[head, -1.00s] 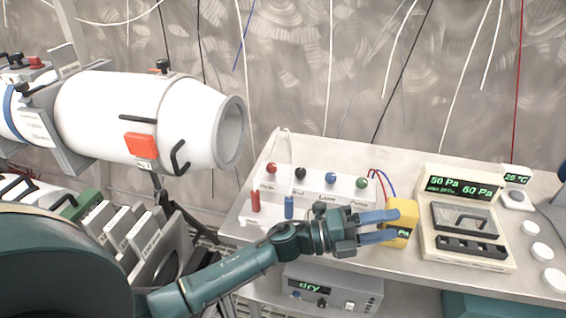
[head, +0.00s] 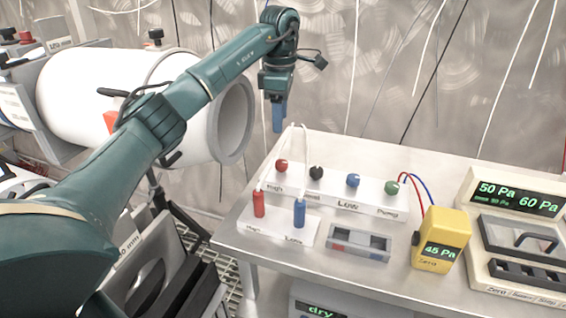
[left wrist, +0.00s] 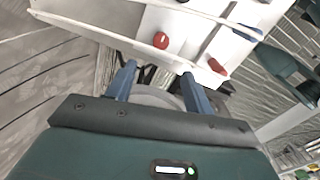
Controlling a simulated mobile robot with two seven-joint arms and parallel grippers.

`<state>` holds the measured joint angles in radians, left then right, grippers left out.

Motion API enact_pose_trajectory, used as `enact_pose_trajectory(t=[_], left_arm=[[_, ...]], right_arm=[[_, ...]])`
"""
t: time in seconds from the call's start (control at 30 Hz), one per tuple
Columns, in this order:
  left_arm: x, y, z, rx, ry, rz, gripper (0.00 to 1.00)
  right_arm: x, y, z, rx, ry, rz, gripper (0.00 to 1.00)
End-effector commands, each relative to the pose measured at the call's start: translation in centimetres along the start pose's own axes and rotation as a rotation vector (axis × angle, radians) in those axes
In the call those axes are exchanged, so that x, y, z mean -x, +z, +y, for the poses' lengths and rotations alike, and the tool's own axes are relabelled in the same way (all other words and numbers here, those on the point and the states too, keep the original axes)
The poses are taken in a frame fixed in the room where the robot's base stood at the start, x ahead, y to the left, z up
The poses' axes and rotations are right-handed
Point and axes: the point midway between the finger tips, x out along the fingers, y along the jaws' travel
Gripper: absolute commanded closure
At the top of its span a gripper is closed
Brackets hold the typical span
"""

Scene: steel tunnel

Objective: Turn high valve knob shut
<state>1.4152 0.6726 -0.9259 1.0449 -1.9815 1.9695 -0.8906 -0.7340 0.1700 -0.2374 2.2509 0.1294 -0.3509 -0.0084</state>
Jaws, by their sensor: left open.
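The red knob labelled High (head: 281,166) sits at the left end of a white valve strip (head: 378,205) on the steel bench. It also shows near the top of the left wrist view (left wrist: 161,40), beyond my fingertips. My left gripper (head: 279,128) is open and empty, fingers pointing down, above and behind the red knob in the head view and apart from it. In the left wrist view its two blue fingers (left wrist: 158,70) are spread, with the knob ahead of the gap. My right gripper is not in view.
Black (head: 316,173), blue (head: 353,181) and green (head: 391,187) knobs share the strip. Upright red (head: 259,204) and blue (head: 299,213) cylinders stand before it. A yellow meter (head: 453,228) reads 45 Pa. A white tank (head: 75,98) is at left.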

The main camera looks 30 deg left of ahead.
Motion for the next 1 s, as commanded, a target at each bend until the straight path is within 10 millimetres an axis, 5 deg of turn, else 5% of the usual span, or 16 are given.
enact_pose_trajectory(t=[0.5, 1.0], left_arm=[[-10.1, 0.2, -0.1, -0.001, -0.004, -0.004, 0.48], [-12.0, 0.2, -0.1, -0.001, -0.001, -0.005, 0.48]], right_arm=[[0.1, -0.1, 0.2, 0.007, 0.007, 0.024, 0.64], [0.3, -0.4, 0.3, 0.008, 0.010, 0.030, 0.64]])
